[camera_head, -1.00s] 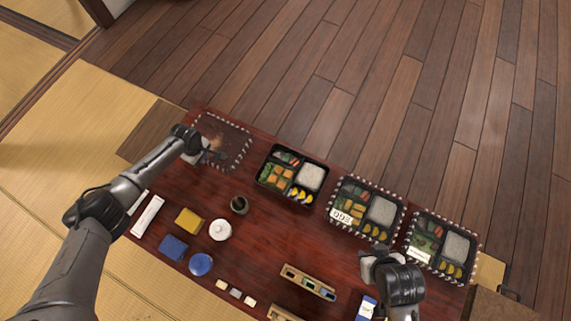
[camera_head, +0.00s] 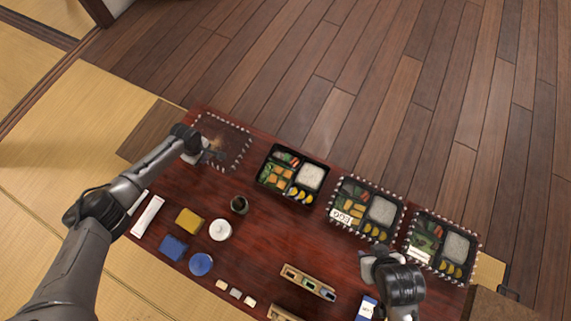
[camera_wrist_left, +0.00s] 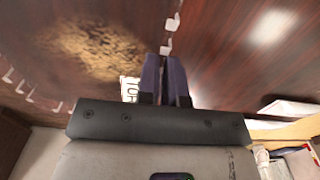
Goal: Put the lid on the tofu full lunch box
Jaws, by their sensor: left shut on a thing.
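A clear lid (camera_head: 236,128) with a white dashed rim lies at the far left of the table. My left gripper (camera_head: 215,155) is at its near edge. In the left wrist view my left gripper (camera_wrist_left: 168,62) is shut on the lid's edge, and a partly hidden white label (camera_wrist_left: 129,88) shows beside the fingers. An open black lunch box (camera_head: 318,198) with rice, orange cubes, greens and yellow slices stands to the right, without a dashed rim. My right gripper (camera_head: 372,264) is at the lower right, near the lidded boxes; its fingers are unclear.
Two lidded boxes stand on the right, one labelled EGG (camera_head: 341,217) and another (camera_head: 441,247) at the far right.

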